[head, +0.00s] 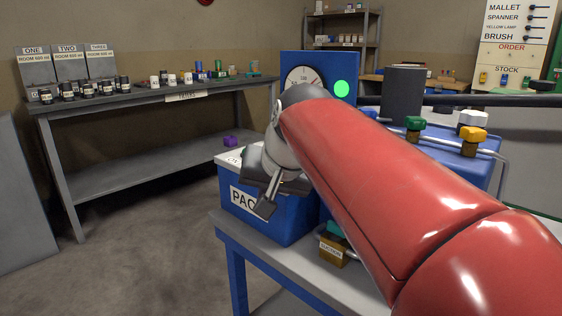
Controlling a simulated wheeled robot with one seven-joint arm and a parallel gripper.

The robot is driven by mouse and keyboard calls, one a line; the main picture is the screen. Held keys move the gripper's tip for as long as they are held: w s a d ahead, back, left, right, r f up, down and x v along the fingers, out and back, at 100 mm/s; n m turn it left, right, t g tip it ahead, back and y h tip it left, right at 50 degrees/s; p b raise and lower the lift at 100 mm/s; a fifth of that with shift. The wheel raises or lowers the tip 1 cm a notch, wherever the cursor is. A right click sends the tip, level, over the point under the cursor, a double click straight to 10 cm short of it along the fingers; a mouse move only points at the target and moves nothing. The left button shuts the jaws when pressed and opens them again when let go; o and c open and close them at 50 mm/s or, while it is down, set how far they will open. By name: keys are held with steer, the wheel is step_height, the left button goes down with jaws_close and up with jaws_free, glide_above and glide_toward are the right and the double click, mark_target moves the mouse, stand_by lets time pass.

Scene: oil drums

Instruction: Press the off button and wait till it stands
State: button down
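A blue upright panel (319,68) stands behind my arm. It carries a white round dial gauge (302,77), partly covered by my wrist, and a bright green round light (342,90). I cannot make out a button marked off; part of the panel is hidden behind my arm. My gripper (264,208) points down and toward the viewer, in front of the panel and over the blue box labelled PAC... (290,217). I see a dark fingertip, but the gap between the fingers is not clear. Whether it touches the box cannot be told.
The box stands on a blue-legged table (262,244) with a brass padlock-like piece (333,252).

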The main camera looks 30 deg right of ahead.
steer(key=w+d+r+m+t, duration=0.2)
steer(key=w+d+r+m, duration=0.2)
steer(key=w+d+r, duration=0.6)
step_height(320, 180, up, 3)
steer(key=shift+w+f+m+h, duration=0.1)
steer(key=shift+w+m+h, duration=0.3)
steer(key=shift+w, duration=0.25)
steer(key=shift+f, duration=0.1)
step_height(320, 180, down, 7)
steer(key=b, duration=0.7)
steer(key=shift+f, duration=0.1)
steer(key=shift+f+b, duration=0.75)
steer(key=shift+b, duration=0.05)
steer(key=shift+f, duration=0.4)
steer(key=shift+f+b, duration=0.55)
stand_by(1.5)
steer(key=shift+r, duration=0.1)
steer(key=shift+r+p, duration=0.9)
steer(key=shift+p, duration=0.15)
